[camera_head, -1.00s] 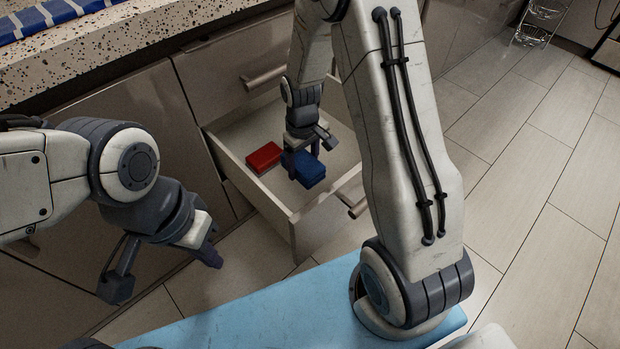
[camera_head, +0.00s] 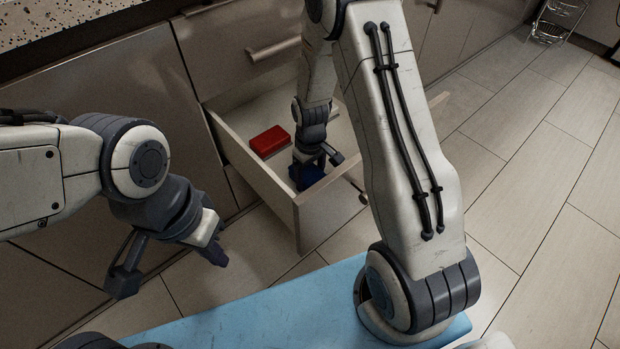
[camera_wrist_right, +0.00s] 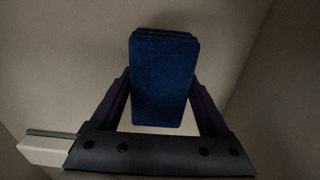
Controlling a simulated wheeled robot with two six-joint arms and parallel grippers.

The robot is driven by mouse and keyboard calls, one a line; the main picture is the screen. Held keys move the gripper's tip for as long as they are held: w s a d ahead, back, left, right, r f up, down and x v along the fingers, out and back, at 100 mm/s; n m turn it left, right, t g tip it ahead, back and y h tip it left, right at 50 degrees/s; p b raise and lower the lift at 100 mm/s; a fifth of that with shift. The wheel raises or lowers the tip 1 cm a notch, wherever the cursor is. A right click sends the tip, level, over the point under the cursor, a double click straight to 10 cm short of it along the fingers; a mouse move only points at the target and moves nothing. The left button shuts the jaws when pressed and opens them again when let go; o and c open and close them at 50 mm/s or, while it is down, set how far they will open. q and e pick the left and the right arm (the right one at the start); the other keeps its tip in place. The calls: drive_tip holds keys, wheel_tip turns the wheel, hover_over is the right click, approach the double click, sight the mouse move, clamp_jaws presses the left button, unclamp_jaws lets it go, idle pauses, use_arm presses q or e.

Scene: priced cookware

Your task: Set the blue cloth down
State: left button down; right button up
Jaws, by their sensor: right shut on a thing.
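The blue cloth (camera_head: 309,176) is a small folded block inside the open drawer, near its front corner, partly hidden by my right gripper in the head view. In the right wrist view the blue cloth (camera_wrist_right: 163,80) sits between the two fingers. My right gripper (camera_head: 318,166) reaches down into the drawer and is shut on the cloth; it also shows in the right wrist view (camera_wrist_right: 163,100). Whether the cloth touches the drawer floor I cannot tell. My left gripper (camera_head: 172,272) is open and empty, outside the drawer at the left.
A red folded cloth (camera_head: 270,141) lies in the drawer (camera_head: 262,180), left of and behind the blue one. A closed drawer with a bar handle (camera_head: 274,49) is above. A speckled counter (camera_head: 60,22) runs along the top left. Tiled floor (camera_head: 540,150) is clear at right.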

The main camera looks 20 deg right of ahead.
drive_tip(key=shift+f, duration=0.15)
drive_tip(key=o, duration=1.2)
drive_tip(key=shift+o, duration=0.2)
